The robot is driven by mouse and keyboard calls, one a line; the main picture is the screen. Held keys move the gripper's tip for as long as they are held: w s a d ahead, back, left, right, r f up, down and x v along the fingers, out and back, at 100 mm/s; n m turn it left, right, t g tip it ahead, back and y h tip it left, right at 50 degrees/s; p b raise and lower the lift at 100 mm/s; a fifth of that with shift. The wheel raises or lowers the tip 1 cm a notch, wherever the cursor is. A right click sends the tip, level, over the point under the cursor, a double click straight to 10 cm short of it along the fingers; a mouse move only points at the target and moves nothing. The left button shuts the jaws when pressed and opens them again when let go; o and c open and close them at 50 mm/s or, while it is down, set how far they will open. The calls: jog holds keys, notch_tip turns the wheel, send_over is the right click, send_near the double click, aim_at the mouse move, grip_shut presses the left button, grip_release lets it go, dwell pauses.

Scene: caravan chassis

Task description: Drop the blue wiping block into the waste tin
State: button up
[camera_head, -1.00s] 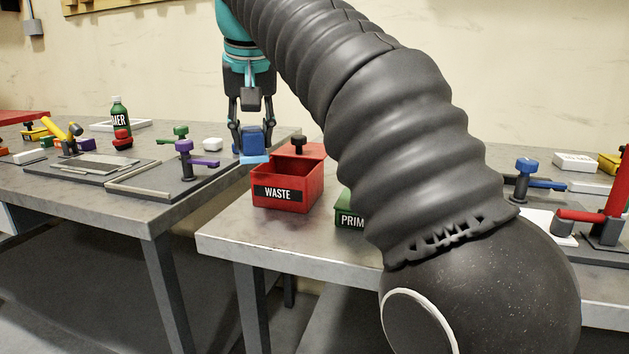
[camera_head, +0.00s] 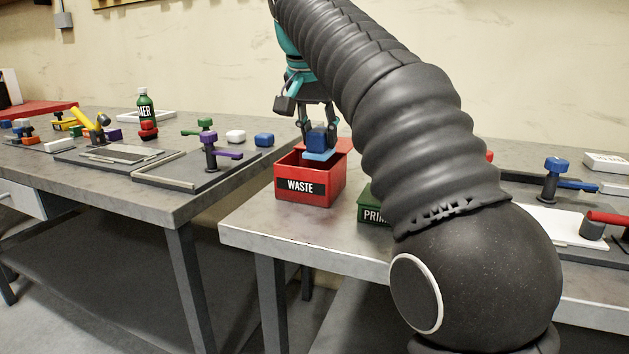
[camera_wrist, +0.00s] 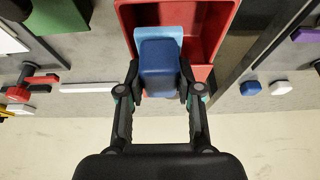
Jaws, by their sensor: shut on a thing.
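The blue wiping block (camera_head: 316,139), dark blue with a light blue pad underneath, is held in my gripper (camera_head: 319,134). My gripper is shut on its sides. The red waste tin (camera_head: 322,189), marked WASTE, stands open at the left end of the right-hand bench. The block hangs over the tin's opening, its pad near rim height. In the wrist view the block (camera_wrist: 160,62) overlaps the tin (camera_wrist: 228,28), whose empty-looking inside shows to the right of the block. Part of the tin's inside is hidden by the block.
A green PRIMER box (camera_head: 371,208) stands right of the tin, partly behind my arm. A gap separates this bench from the left bench, which holds a purple-handled clamp (camera_head: 211,152), another blue block (camera_head: 264,139) and a green bottle (camera_head: 145,106).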

jog(key=shift+f+b, duration=0.35)
jog(key=shift+f, duration=0.75)
jog(key=o, duration=1.2)
jog(key=shift+v, duration=3.7)
